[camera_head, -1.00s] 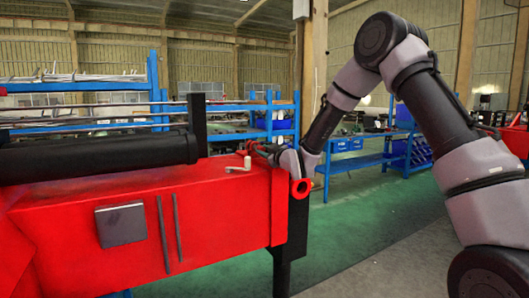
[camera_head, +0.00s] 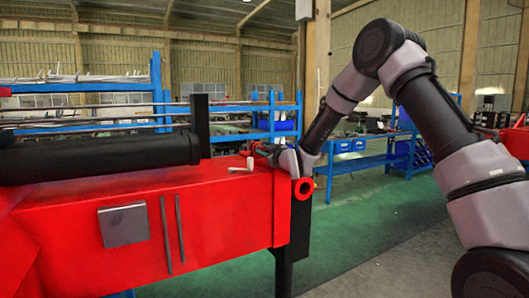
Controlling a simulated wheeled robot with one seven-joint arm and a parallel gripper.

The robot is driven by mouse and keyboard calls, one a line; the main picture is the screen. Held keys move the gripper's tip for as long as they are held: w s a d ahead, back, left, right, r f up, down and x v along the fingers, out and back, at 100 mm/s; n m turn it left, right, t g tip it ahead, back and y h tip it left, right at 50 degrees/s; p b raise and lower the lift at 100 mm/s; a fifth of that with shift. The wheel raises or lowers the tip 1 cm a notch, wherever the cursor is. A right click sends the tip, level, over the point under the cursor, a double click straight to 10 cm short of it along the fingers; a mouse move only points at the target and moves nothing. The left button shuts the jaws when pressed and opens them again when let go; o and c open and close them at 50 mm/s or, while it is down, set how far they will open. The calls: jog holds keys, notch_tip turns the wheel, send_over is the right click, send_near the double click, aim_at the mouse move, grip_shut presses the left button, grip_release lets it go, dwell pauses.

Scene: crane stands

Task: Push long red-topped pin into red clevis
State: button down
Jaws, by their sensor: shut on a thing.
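The red beam (camera_head: 225,220) of the crane stand fills the lower left. A red ring-shaped lug (camera_head: 303,189) is at its right end; I cannot tell whether it belongs to the red clevis. My gripper (camera_head: 258,151) is over the right end of the beam, small and partly hidden behind my wrist. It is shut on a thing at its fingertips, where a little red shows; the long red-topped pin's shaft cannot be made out.
A black cylinder (camera_head: 95,158) lies along the beam, left of a black upright post (camera_head: 200,126). A black leg (camera_head: 291,255) stands under the beam's right end. Blue racks (camera_head: 370,163) are behind. Green floor right of the leg is clear.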

jog(key=shift+w+a, duration=0.15)
jog(key=shift+w, duration=0.05)
jog(key=c, duration=0.6)
grip_release()
jog(key=shift+v, duration=2.5)
